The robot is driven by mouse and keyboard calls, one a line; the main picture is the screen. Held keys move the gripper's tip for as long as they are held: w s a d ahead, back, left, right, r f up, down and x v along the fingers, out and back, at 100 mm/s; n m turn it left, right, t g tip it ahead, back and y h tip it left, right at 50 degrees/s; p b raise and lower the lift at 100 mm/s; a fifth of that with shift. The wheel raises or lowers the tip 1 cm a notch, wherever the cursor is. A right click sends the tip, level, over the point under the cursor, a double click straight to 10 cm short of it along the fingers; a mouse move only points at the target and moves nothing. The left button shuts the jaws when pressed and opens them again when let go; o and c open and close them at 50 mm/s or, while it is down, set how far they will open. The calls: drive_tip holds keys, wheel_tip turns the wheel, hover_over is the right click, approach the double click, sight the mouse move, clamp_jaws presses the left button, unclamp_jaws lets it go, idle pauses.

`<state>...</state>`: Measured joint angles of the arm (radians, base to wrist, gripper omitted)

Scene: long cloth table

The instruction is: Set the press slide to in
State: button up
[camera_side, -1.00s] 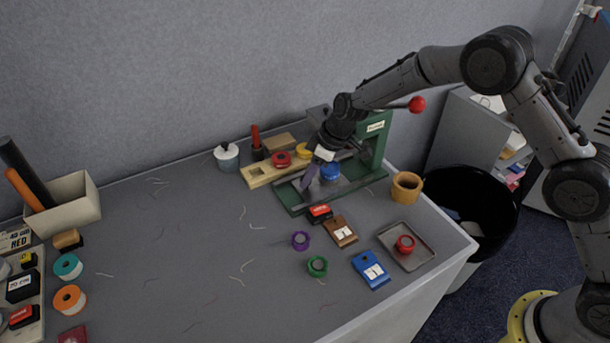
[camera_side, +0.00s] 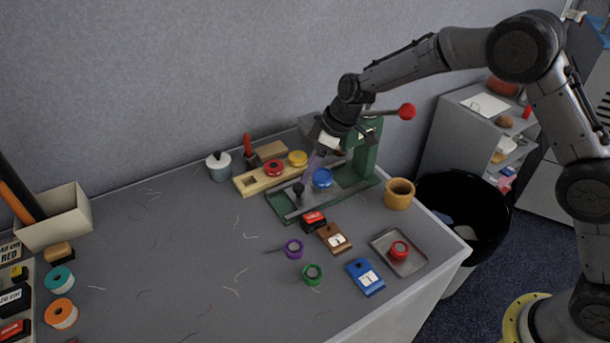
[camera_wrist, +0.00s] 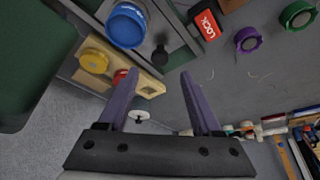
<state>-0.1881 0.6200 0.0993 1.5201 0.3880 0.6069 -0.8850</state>
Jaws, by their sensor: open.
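The green press (camera_side: 366,158) stands at the back right of the table, with a red-ball lever (camera_side: 407,112). Its slide (camera_side: 300,205) lies along the green base. A short black knob (camera_side: 298,188) stands upright on it, and a round blue piece (camera_side: 322,178) sits toward the press column. My gripper (camera_side: 311,167) is open and empty, above the slide area. In the wrist view, the knob (camera_wrist: 160,56) shows just beyond the gap between the purple fingers (camera_wrist: 159,75), apart from them. The blue piece (camera_wrist: 126,26) is left of the knob.
A wooden holder (camera_side: 248,184) with red and yellow pieces lies behind the base. A red-black lock block (camera_side: 314,221) is close in front. A tan cup (camera_side: 399,194) stands right of the press. The table's left middle is mostly clear apart from thread scraps.

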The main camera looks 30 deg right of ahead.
drive_tip(key=shift+s+d+r, duration=0.2)
drive_tip(key=shift+r, duration=0.3)
drive_tip(key=shift+s, duration=0.1)
